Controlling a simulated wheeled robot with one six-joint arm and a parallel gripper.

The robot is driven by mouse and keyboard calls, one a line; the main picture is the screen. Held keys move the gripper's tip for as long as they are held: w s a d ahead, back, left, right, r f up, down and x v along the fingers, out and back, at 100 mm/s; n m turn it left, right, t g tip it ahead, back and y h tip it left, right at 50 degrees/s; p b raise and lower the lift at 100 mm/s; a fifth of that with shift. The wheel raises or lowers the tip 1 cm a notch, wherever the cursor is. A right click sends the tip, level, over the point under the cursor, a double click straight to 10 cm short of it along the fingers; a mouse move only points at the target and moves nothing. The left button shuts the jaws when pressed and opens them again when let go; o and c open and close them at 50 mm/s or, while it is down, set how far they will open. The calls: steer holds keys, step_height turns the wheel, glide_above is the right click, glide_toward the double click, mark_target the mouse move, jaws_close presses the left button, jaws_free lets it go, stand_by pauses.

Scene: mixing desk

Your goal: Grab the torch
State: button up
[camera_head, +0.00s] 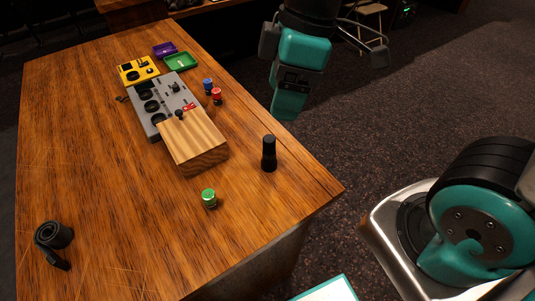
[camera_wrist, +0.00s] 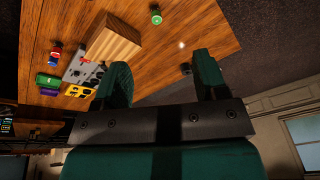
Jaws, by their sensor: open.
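The torch (camera_head: 269,153) looks like a black cylinder standing upright near the right edge of the wooden desk (camera_head: 110,215). In the wrist view a small dark shape (camera_wrist: 186,69) between the fingers, close to the right one, appears to be the torch, partly hidden. My gripper (camera_wrist: 163,72) is open and empty, with its two teal fingers apart. In the head view my gripper (camera_head: 285,108) hangs beyond the desk's right edge, above and behind the torch, and apart from it.
A wooden block (camera_head: 193,138) overlaps a grey mixing panel (camera_head: 150,110). A green-topped jar (camera_head: 209,198) stands left of the torch. Blue (camera_head: 208,86) and red (camera_head: 216,96) jars, a yellow box (camera_head: 138,70), a green tray (camera_head: 180,61) and a black roll (camera_head: 53,240) are also on the desk.

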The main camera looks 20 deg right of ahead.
steer(key=w+d+f+n+h+b, duration=0.3)
steer(key=w+f+n+b, duration=0.1)
steer(key=w+f+n, duration=0.7)
steer(key=p, duration=0.2)
glide_toward(269, 148)
steer(key=shift+n, duration=0.4)
steer(key=f, duration=0.4)
steer(key=w+f, duration=0.1)
steer(key=f, duration=0.1)
steer(key=shift+w+d+f, duration=0.15)
steer(key=shift+d+f, duration=0.25)
steer(key=shift+w+f+p, duration=0.1)
steer(key=shift+f+p, duration=0.1)
steer(key=shift+f, duration=1.1)
steer(key=shift+w+f+p, duration=0.15)
steer(key=shift+f+p, duration=0.05)
steer(key=shift+f, duration=1.15)
steer(key=c, duration=1.1)
steer(key=shift+r, duration=0.1)
